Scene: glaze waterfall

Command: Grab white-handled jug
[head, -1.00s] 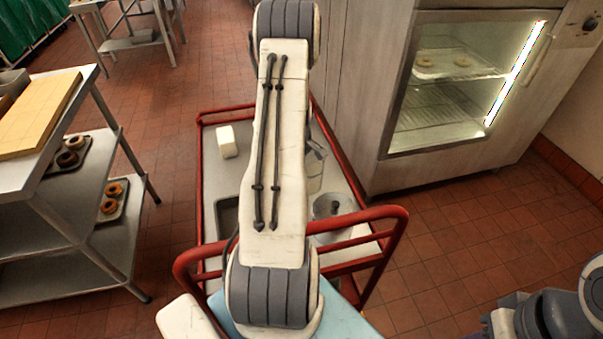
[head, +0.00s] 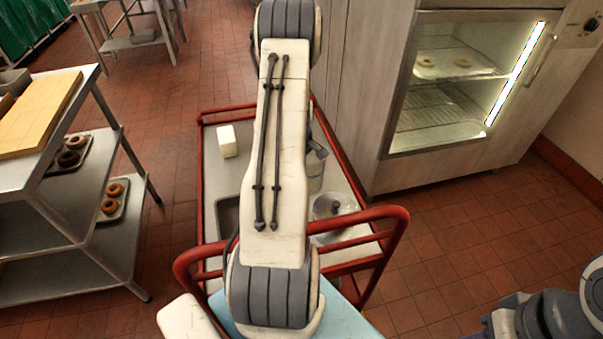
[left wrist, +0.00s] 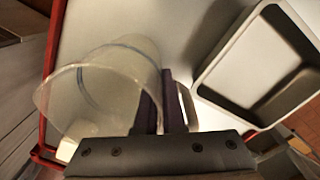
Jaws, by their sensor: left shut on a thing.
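The jug (left wrist: 105,95) is clear and translucent, with its wide mouth toward the left in the left wrist view. My left gripper (left wrist: 163,108) is shut at the jug's handle side, and a pale strip of the handle (left wrist: 187,104) shows just right of the fingers. I cannot tell whether the jug's base touches the cart top. My right arm shows at the lower right, its gripper out of frame.
A steel rack (head: 100,235) with donuts stands left; a lit glass-door cabinet (head: 450,90) stands right.

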